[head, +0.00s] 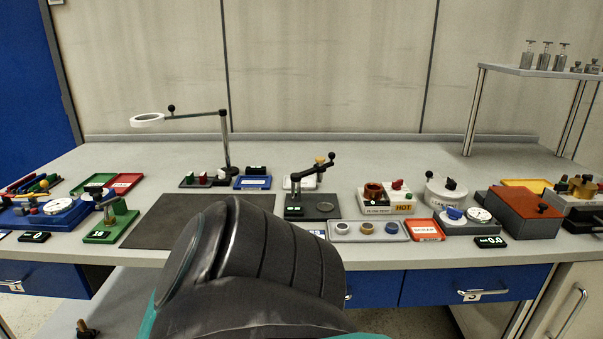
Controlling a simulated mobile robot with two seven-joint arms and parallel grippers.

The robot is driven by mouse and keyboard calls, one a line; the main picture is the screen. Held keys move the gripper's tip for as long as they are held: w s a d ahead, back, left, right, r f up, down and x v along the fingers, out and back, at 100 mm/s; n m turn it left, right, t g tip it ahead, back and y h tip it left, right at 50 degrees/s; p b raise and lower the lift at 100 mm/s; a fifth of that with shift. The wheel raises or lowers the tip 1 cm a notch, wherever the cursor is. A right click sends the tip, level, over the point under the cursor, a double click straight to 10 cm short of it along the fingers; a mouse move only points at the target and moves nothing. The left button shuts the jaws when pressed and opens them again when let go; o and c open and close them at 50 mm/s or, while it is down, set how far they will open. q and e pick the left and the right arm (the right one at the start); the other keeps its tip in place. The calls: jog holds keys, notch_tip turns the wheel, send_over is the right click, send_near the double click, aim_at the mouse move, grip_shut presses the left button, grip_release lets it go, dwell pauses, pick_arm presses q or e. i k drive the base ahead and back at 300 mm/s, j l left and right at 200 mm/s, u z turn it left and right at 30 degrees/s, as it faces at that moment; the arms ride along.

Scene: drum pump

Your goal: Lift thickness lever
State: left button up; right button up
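No part is clearly marked as the thickness lever. A grey dial gauge unit (467,227) with a white dial (479,214) and a blue-topped part (455,213) sits on the right of the bench, with a black 0.0 display (491,241) at its front. A black-based stand (312,209) with a black-knobbed arm (318,167) stands mid-bench. A blue unit (38,215) with a dial (59,206) is at the far left. I cannot tell which of these carries the lever. Neither gripper is in view.
My dark arm link fills the lower middle and hides part of the dark mat (160,218). A magnifier stand (226,145) rises behind the mat. A green-based device (110,228), an orange tray (425,230) and a HOT unit (387,198) crowd the bench. The back strip is clear.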

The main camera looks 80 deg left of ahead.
aim_at(97, 197)
jog(key=u, duration=3.75)
jog(key=i+j+z, duration=0.4)
jog(key=j, duration=0.15)
jog(key=j+z, duration=0.2)
jog(key=j, duration=0.15)
